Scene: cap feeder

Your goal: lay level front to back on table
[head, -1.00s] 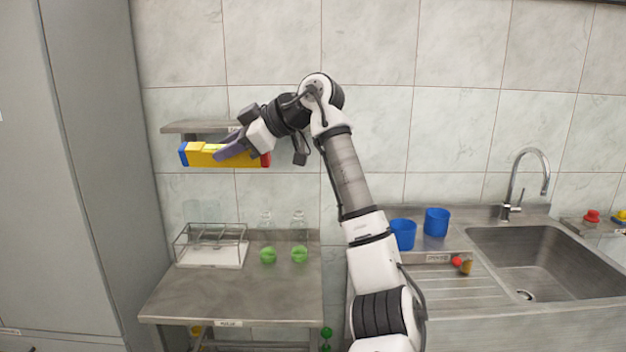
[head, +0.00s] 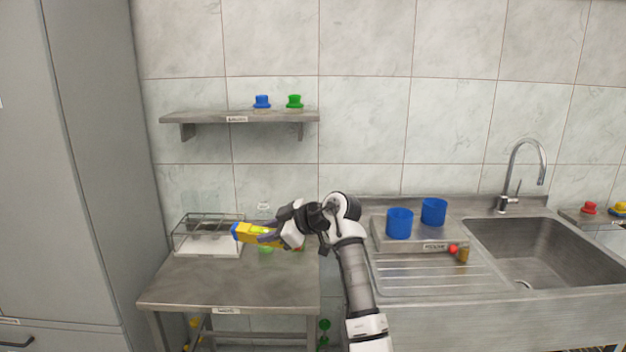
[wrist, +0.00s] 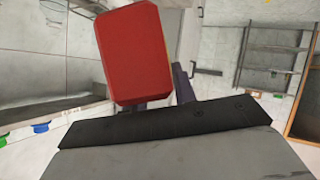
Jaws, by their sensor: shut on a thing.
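The level is a yellow bar (head: 250,233) with a blue end that points left in the head view. Its red end (wrist: 133,52) fills the upper middle of the wrist view. My gripper (head: 270,238) is shut on the level and holds it above the back part of the steel table (head: 225,288). The level looks tilted and turned partly toward the camera. The gripper and wrist hide much of its right part in the head view.
A glass flask (head: 264,211) and a green item (head: 265,249) are behind the level. A wall shelf (head: 200,117) holds blue and green caps. The table's front is clear.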

